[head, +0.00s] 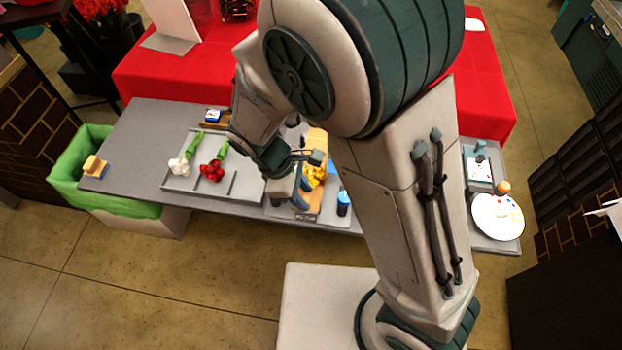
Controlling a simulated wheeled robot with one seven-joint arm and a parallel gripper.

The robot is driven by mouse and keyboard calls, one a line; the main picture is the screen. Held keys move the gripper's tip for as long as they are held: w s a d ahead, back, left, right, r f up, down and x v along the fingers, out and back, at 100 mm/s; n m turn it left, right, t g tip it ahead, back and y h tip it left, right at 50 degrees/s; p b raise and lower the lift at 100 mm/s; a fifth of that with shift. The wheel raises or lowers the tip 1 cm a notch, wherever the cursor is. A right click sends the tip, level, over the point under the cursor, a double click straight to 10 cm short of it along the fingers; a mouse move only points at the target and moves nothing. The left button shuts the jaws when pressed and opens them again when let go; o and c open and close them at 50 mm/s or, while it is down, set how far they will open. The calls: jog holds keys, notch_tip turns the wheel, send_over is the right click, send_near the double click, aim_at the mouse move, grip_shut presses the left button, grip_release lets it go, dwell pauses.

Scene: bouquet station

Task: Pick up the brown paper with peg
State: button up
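My gripper (308,178) hangs over the middle of the grey table, its two dark fingertips apart. A tan-brown flat piece (313,203) lies on the table just right of the gripper and partly under it. It may be the brown paper, but I cannot make out a peg on it. A yellow flower bunch (315,173) shows at the fingers, over the brown piece; whether the fingers touch it I cannot tell. My arm hides part of this area.
A grey tray (245,192) left of the gripper holds white flowers (179,167) and red flowers (212,172). A blue bottle (343,204) stands close on the right. A paint palette (497,217) is at the right end. A green-lined bin (68,168) stands at the left end.

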jog(key=shift+x, duration=0.85)
jog(key=shift+c, duration=0.3)
grip_shut()
jog(key=shift+r, duration=0.1)
